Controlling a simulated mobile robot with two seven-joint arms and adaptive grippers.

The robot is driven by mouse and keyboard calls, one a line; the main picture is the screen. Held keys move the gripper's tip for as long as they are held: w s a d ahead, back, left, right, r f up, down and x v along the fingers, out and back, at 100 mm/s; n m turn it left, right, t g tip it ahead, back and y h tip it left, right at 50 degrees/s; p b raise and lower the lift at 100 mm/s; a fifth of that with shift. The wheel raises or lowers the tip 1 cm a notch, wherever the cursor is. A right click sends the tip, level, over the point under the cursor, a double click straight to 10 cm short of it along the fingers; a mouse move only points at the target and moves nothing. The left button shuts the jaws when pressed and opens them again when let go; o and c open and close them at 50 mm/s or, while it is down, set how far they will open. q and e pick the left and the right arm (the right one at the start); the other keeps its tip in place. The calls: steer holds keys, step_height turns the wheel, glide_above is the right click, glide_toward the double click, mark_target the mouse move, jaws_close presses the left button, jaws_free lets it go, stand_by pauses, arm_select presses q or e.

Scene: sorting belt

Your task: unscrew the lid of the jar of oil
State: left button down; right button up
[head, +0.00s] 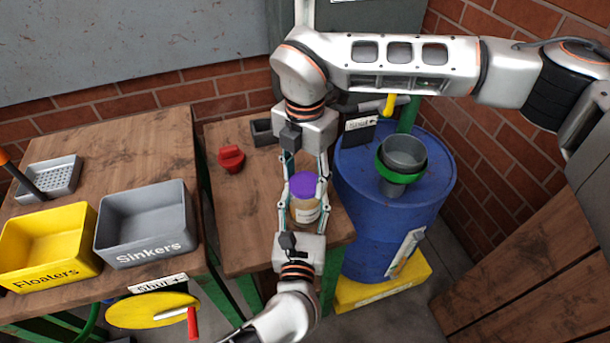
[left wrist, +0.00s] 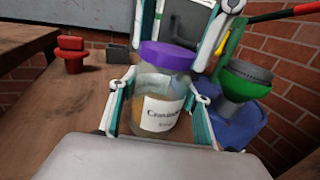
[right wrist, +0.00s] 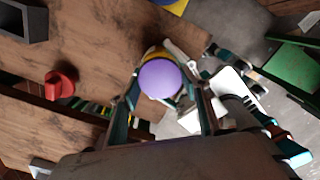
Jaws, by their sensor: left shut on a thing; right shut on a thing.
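The jar (head: 306,208) is clear glass with a yellowish-brown content and a white label whose word I cannot read surely. It stands upright at the right part of the middle table and shows large in the left wrist view (left wrist: 158,108). Its purple lid (head: 302,185) is on top and also shows from above in the right wrist view (right wrist: 160,80). My left gripper (head: 304,214) is shut on the jar's glass body from the near side. My right gripper (head: 303,178) comes from above and is shut on the lid; its fingertips are partly hidden.
A red knobbed object (head: 231,159) and a small dark box (head: 264,132) stand on the middle table (head: 240,215). A blue barrel (head: 365,225) with a green-ringed funnel (head: 402,158) stands close right. Yellow (head: 48,245) and grey (head: 147,222) bins sit on the left table.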

steer(key=n, duration=0.9)
steer(key=shift+n, duration=0.3)
steer(key=n, duration=0.8)
steer(key=shift+n, duration=0.4)
steer(key=n, duration=0.3)
steer(key=shift+n, duration=0.3)
steer(key=n, duration=1)
steer(key=shift+n, duration=0.3)
steer(key=n, duration=0.3)
steer(key=shift+r, duration=0.1)
